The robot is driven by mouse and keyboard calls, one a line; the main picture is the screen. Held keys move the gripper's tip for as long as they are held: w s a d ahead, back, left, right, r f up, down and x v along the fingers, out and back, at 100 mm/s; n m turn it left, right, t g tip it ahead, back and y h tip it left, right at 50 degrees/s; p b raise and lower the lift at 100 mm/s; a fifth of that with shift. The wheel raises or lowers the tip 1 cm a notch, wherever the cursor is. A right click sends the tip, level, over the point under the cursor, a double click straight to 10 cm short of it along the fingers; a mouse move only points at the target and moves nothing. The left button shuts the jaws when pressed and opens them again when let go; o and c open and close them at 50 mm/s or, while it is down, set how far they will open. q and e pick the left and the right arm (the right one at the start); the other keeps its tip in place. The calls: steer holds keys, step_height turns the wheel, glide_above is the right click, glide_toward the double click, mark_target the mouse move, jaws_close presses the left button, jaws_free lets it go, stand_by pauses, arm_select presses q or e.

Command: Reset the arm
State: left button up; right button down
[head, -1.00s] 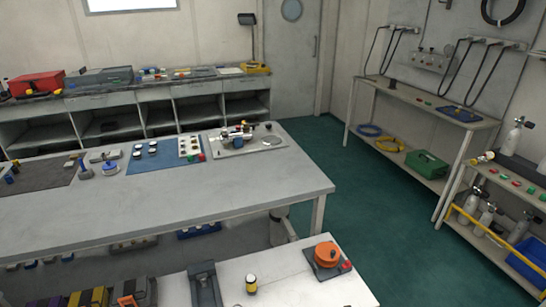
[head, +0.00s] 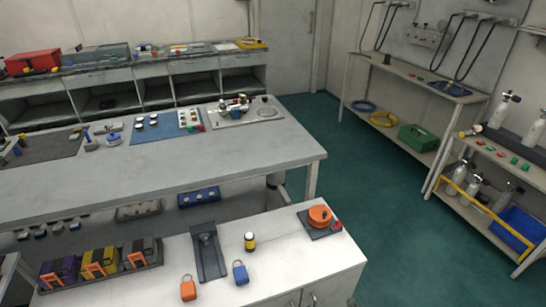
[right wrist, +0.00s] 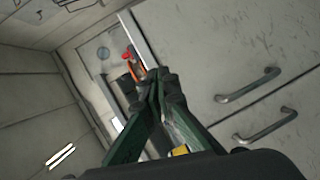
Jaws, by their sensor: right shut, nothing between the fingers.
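My right gripper (right wrist: 160,88) shows in the right wrist view with its dark fingertips together and nothing held between them. Its green finger links reach up from the bottom of that view. The fingertips appear in front of pale cabinet fronts, and I cannot tell how far off these are. No gripper is clearly visible in the head view, and my left gripper is not seen.
Cabinet handles (right wrist: 250,86) lie right of my gripper. The green floor (head: 335,170) is clear.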

steer(key=s+d+f+m+g+h, duration=0.1)
steer(key=s+d+f+m+g, duration=0.35)
steer(key=s+f, duration=0.7)
steer(key=s+d+f+m+g+h, duration=0.1)
steer(key=s+d+f+m+g, duration=0.3)
steer(key=s+f, duration=0.75)
steer(key=s+a+f+m+g+y, duration=0.1)
steer(key=s+a+f+m+g, duration=0.15)
steer(key=s, duration=0.75)
steer(key=s+a+f+m+g+p, duration=0.1)
steer(key=s+f+m+g, duration=0.2)
steer(key=s, duration=0.6)
steer(key=s+a+f+m+g+y, duration=0.15)
steer(key=s+f, duration=0.35)
steer(key=s, duration=0.5)
arm_select(q)
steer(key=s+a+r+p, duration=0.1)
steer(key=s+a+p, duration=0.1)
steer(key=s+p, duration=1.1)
steer(key=p, duration=0.3)
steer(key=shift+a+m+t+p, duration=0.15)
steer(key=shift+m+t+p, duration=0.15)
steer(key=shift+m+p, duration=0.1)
arm_select(e)
steer(key=s+d+r+n, duration=0.1)
steer(key=s+d, duration=0.1)
steer(key=s, duration=1)
steer(key=shift+s+d+r+h, duration=0.15)
steer(key=shift+s+d+h, duration=0.05)
steer(key=shift+s+h, duration=0.15)
